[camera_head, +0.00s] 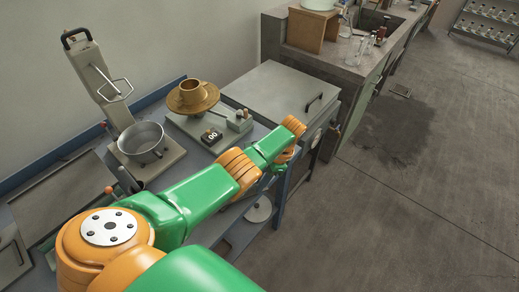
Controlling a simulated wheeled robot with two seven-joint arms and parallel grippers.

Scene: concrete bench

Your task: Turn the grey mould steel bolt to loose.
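A round grey steel mould (140,138) sits on a grey base plate on the bench, with a tall upright frame behind it. Small dark fittings show at its front right edge, too small to tell which is the bolt. My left arm, green and orange, reaches from the bottom left across the bench front. Its wrist ends right of the mould, well apart from it. My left gripper (284,157) is mostly hidden by the wrist, so its fingers cannot be made out. My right gripper is not in view.
A grey lidded box (275,88) is behind the wrist. A counter with a wooden box (312,29) is further back. Open concrete floor lies at right.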

